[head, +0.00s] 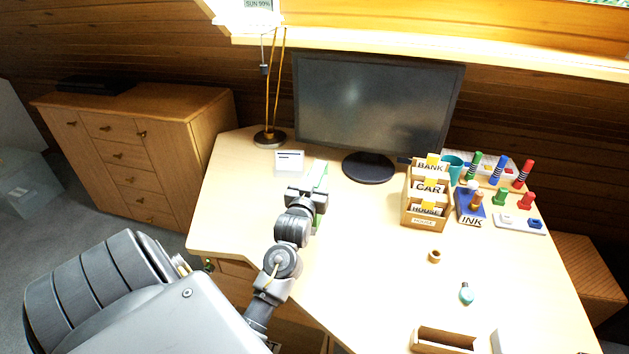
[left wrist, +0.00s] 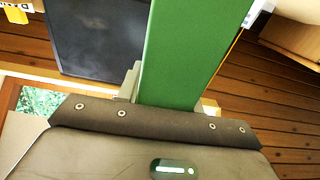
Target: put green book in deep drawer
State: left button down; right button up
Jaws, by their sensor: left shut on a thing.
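The green book (head: 319,221) is mostly hidden behind my left gripper (head: 312,190) in the head view. A green strip shows beside the fingers. In the left wrist view the book (left wrist: 187,50) fills the middle, standing out from between the jaws. My left gripper is shut on it, over the left back part of the desk, in front of the monitor. Whether the book touches the desktop cannot be told. A shut drawer front (head: 237,269) shows under the desk's left front edge, partly hidden by my arm. I cannot tell whether it is the deep drawer. My right gripper is not in view.
A monitor (head: 375,105), a lamp base (head: 270,138) and a small white box (head: 289,163) stand at the back. A card box (head: 425,212), an ink pad (head: 470,207) and several stamps stand right. The desk's front middle (head: 370,275) is clear. A wooden cabinet (head: 140,150) stands left.

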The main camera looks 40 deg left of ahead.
pick_arm(q)
jog(key=c, duration=0.9)
grip_release()
jog(key=shift+f, duration=0.1)
jog(key=b+v, duration=0.1)
jog(key=v, duration=1.1)
